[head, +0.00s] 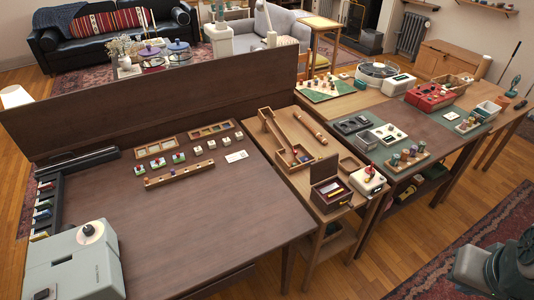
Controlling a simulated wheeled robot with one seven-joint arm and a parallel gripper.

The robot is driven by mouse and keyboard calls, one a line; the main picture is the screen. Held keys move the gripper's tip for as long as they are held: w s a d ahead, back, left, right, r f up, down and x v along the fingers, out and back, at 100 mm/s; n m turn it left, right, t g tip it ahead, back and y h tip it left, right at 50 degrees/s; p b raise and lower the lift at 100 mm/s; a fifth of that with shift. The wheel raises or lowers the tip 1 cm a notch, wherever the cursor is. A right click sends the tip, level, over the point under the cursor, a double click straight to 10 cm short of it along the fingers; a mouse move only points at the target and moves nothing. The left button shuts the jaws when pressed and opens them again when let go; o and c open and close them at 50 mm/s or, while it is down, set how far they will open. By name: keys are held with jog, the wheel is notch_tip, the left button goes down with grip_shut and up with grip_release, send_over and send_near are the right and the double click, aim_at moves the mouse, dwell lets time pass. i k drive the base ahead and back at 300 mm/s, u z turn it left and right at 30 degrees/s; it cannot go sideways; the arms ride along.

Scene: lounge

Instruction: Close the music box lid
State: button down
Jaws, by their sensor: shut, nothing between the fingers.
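The music box (329,198) is a small dark reddish-brown wooden box near the front of the narrow wooden table in the middle. Its lid (323,168) stands open, raised at the back edge of the box. The inside shows, with a yellowish metal part and a pale part in it, too small to make out fully. My gripper is not in view. A dark grey part of my arm shows at the lower right corner, well apart from the music box.
A cream box with a red knob (368,181) stands close to the right of the music box. A long wooden tray (283,140) lies behind it. A large dark table (215,225) is at left, its front mostly clear. A table with several devices (425,137) is at right.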

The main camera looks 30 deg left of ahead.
aim_at(322, 169)
jog(key=u, duration=1.3)
jog(key=i, duration=1)
